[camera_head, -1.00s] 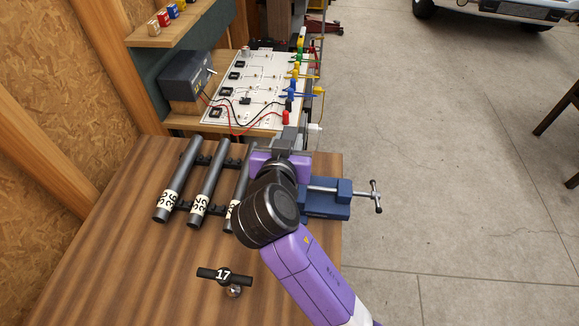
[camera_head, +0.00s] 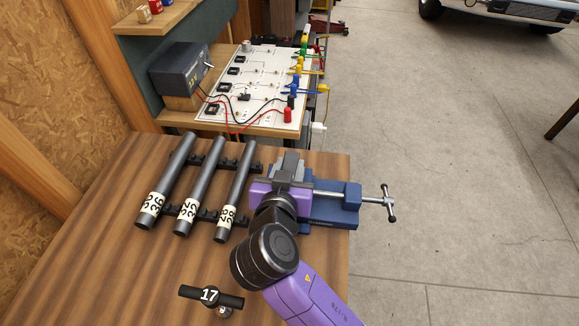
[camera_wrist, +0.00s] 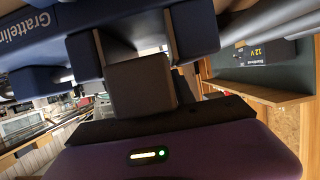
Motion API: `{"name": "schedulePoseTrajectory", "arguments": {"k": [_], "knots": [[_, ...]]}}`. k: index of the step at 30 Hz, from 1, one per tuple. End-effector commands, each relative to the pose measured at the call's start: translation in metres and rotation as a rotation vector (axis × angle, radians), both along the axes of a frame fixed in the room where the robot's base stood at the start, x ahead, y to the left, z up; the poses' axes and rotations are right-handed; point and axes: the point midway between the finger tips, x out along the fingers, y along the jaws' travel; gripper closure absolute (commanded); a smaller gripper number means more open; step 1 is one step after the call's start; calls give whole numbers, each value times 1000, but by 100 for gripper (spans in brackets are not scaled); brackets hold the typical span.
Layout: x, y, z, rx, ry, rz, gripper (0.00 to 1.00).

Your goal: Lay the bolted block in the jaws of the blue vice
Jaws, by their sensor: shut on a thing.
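The blue vice (camera_head: 335,211) stands at the right edge of the wooden bench, its screw and handle pointing right. My gripper (camera_head: 291,166) is at the vice's left part, its purple body covering some of it. In the wrist view, a dark grey block (camera_wrist: 141,88) sits right in front of my gripper's palm, and my gripper is shut on it. Blue parts of the vice (camera_wrist: 85,55) lie on both sides of the block's far end. The block's bolts are not visible. I cannot tell whether the block touches the vice or rests in it.
Several dark tubes with number labels, such as one marked 36 (camera_head: 165,185), lie on black holders left of my gripper. A black piece marked 17 (camera_head: 211,296) is near the front of the bench (camera_head: 110,235). A wired white board (camera_head: 255,85) stands behind.

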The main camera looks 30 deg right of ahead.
Motion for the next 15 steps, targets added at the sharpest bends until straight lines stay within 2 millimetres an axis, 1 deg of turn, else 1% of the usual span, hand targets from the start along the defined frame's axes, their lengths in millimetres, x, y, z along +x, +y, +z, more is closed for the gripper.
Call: {"name": "schedulePoseTrajectory", "arguments": {"k": [1,4,15], "knots": [[1,0,4,0,-6,1,100],[1,0,4,0,-6,1,100],[1,0,-7,1,-3,1,100]]}}
